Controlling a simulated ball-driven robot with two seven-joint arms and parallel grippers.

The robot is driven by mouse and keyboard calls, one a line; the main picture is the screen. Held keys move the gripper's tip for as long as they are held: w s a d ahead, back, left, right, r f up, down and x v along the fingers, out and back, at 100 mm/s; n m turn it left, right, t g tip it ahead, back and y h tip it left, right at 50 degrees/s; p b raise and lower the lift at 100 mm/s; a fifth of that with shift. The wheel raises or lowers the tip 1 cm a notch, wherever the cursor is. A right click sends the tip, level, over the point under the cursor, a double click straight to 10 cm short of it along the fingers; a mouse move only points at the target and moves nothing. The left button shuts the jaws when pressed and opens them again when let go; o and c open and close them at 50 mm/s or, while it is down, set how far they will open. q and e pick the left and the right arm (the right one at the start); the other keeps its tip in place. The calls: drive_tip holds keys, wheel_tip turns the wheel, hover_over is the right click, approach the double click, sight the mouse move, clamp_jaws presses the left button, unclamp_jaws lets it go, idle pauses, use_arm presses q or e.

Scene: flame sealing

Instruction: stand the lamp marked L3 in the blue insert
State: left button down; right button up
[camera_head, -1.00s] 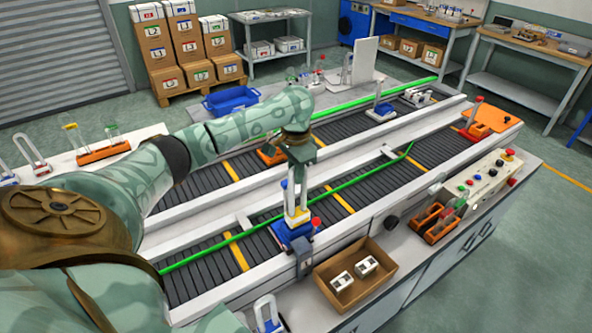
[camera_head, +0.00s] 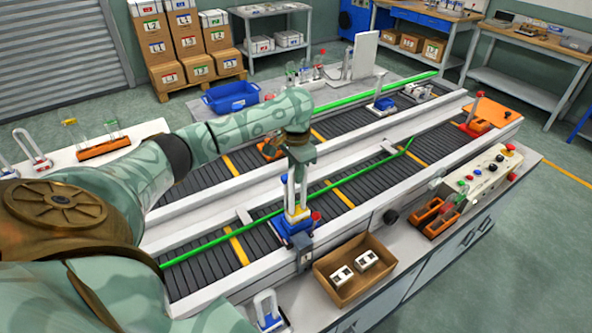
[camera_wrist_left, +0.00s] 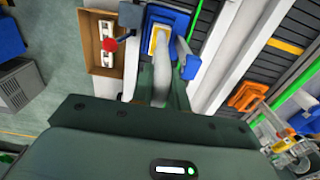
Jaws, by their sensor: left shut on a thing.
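My left gripper (camera_head: 299,152) is shut on a white U-shaped lamp (camera_head: 290,190) with a yellow base (camera_head: 298,212), held upright over the near conveyor. Any mark on the lamp is too small to read. The blue insert (camera_head: 293,236) is directly under the lamp's base on the near conveyor. In the left wrist view the lamp's tube (camera_wrist_left: 189,58) runs down to the yellow base, which lies within the outline of the blue insert (camera_wrist_left: 181,20). Whether the base is fully seated I cannot tell. My right gripper is not in view.
A red-knobbed post stands beside the insert. A carton (camera_head: 325,277) with two white blocks is in front of it. Another lamp (camera_head: 266,309) stands at the near edge. Green rails run along the conveyors. An orange rack (camera_head: 440,219) stands right, near the control panel (camera_head: 480,183).

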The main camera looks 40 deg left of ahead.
use_arm(q)
drive_tip(key=c, duration=1.3)
unclamp_jaws()
wheel_tip(320, 180, up, 16)
drive_tip(key=p, duration=0.5)
drive_tip(key=shift+r+p, duration=0.2)
drive_tip(key=shift+p, duration=0.2)
wheel_tip(320, 180, up, 9)
drive_tip(key=p, duration=1.5)
drive_tip(key=shift+f, duration=0.1)
